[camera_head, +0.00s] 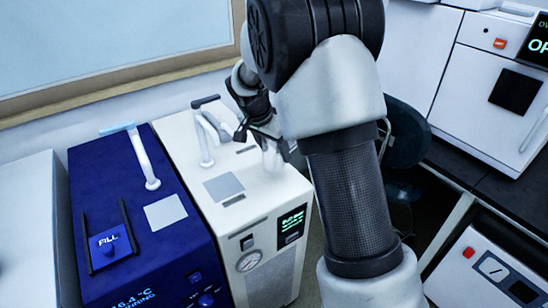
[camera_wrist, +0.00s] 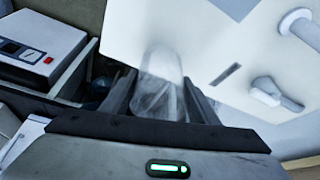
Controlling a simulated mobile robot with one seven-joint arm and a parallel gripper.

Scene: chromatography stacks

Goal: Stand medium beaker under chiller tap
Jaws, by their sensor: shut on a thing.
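A clear beaker (camera_wrist: 160,85) is between the fingers of my gripper (camera_wrist: 160,100) in the wrist view. In the head view my gripper (camera_head: 264,132) holds the beaker (camera_head: 272,158) over the right side of the white unit's top; whether it touches that top I cannot tell. The blue unit (camera_head: 95,170) shows a temperature reading near 16.4 °C and a FILL panel (camera_head: 110,243). Its white tap (camera_head: 143,160) stands over the top, with a pale square pad (camera_head: 166,211) in front. The white unit (camera_head: 255,205) also has a white tap (camera_head: 205,140) and a grey pad (camera_head: 223,187).
The two units stand side by side, their taps rising as obstacles. A window (camera_head: 110,45) and wall are behind. A dark chair (camera_head: 405,135) is behind my arm. White instruments (camera_head: 490,268) stand at right. The area around the blue unit's pad looks clear.

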